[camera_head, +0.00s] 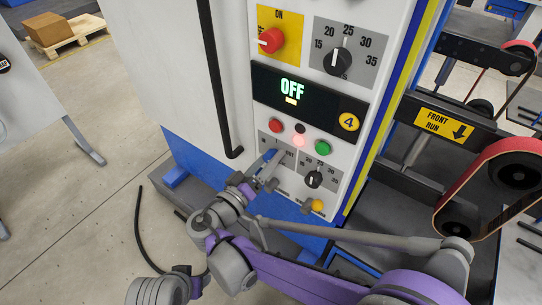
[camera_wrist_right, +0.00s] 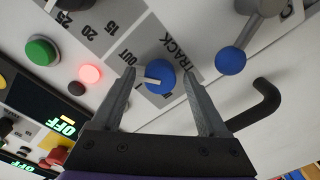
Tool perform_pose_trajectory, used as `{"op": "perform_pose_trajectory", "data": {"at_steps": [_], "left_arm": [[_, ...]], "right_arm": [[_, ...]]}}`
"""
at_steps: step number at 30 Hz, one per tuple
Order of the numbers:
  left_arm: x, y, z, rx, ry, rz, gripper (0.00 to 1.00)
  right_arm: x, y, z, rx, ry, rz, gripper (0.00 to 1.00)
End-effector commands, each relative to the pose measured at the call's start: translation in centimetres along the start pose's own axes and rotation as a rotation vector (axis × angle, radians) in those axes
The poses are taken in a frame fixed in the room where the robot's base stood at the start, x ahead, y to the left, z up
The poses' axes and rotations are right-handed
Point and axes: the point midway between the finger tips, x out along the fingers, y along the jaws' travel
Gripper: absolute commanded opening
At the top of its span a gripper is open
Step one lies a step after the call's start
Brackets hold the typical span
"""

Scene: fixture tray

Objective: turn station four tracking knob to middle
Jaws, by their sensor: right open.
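The tracking knob (camera_wrist_right: 160,77) is blue with a white pointer, on a grey panel marked TRACK and OUT in the right wrist view. Its pointer is turned to the left in that view; part of the scale is hidden. My right gripper (camera_wrist_right: 159,95) is open, with one finger on each side of the knob. I cannot tell whether the fingers touch it. In the head view the right gripper (camera_head: 263,177) is at the lower left of the station four front and partly covers the knob (camera_head: 269,154). My left gripper is not in view.
A lever with a blue ball (camera_wrist_right: 230,61) is close beside one finger in the wrist view. A black dial (camera_head: 313,179), a green button (camera_head: 322,148) and a yellow ball lever (camera_head: 318,205) are near. A black handle (camera_head: 234,152) is left of the panel. Belt machinery (camera_head: 490,185) stands right.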

Motion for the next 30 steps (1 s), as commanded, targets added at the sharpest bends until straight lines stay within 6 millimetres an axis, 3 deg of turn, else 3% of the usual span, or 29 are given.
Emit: {"op": "perform_pose_trajectory", "data": {"at_steps": [5, 18, 30], "left_arm": [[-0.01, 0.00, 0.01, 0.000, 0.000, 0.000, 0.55], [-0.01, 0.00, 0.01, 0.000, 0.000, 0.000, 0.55], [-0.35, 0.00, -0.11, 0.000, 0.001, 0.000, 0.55]], "right_arm": [[-0.01, 0.01, -0.01, 0.000, 0.000, 0.000, 0.77], [0.01, 0.00, -0.01, 0.000, 0.000, 0.000, 0.00], [0.02, 0.03, -0.07, -0.057, -0.002, -0.001, 0.00]]}}
